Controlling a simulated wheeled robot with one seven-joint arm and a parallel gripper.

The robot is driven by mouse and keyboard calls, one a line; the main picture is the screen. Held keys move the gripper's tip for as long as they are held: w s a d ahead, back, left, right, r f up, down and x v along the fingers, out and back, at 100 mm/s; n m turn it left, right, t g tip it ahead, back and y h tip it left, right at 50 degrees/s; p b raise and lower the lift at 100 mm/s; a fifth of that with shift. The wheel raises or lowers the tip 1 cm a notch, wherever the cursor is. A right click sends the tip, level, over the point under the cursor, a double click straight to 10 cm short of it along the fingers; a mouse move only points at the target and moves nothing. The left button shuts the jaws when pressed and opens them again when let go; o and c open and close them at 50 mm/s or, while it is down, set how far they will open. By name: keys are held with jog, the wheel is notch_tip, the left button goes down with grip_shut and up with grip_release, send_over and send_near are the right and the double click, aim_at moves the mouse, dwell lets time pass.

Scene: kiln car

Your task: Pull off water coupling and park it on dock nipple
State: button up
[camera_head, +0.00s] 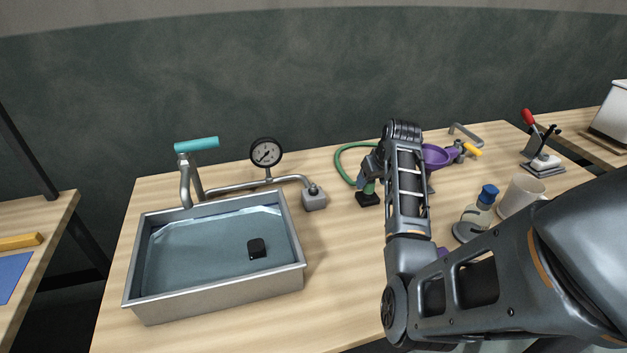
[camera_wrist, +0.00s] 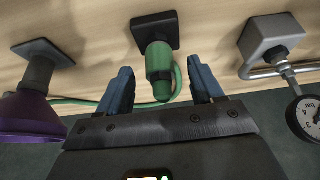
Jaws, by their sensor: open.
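The green water coupling (camera_head: 369,187) stands on a small black base plate (camera_head: 368,200) on the bench. In the wrist view the coupling (camera_wrist: 159,65) shows close up on its square black base (camera_wrist: 155,30), with a green hose leading off. My gripper (camera_wrist: 158,70) is open, with one blue finger on each side of the coupling and visible gaps to it. In the head view my gripper (camera_head: 368,176) is partly hidden by my arm. A grey block (camera_head: 314,200) with a pipe fitting stands to the left. I cannot tell which part is the dock nipple.
A pressure gauge (camera_head: 266,154) and metal pipe run from the grey block behind the water-filled sink (camera_head: 297,240). A purple funnel (camera_head: 436,156) stands right of the coupling.

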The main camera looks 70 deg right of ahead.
jog(key=shift+v, duration=3)
jog(key=shift+r, duration=0.1)
jog(key=v, duration=0.8)
jog(key=w+a+f+n+t+h, duration=0.1)
jog(key=w+a+f+n+h, duration=0.15)
jog(key=a+f, duration=0.65)
jog(key=a+f+n+t, duration=0.3)
jog(key=a+n+t, duration=0.1)
jog(key=a, duration=1.1)
jog(key=s+a+r+n+t+y, duration=0.1)
jog(key=s+a+r+t+y, duration=0.1)
jog(key=s+a+r, duration=0.2)
jog(key=s+a+r+n+t+y, duration=0.1)
jog(key=s+a+r+t+y, duration=0.1)
jog(key=a, duration=0.8)
jog(key=s+a+r+n+t+y+b, duration=0.1)
jog(key=s+a+r+t+y, duration=0.1)
jog(key=s+a+r, duration=0.3)
jog(key=s+a, duration=0.1)
jog(key=a, duration=0.2)
jog(key=shift+r, duration=0.35)
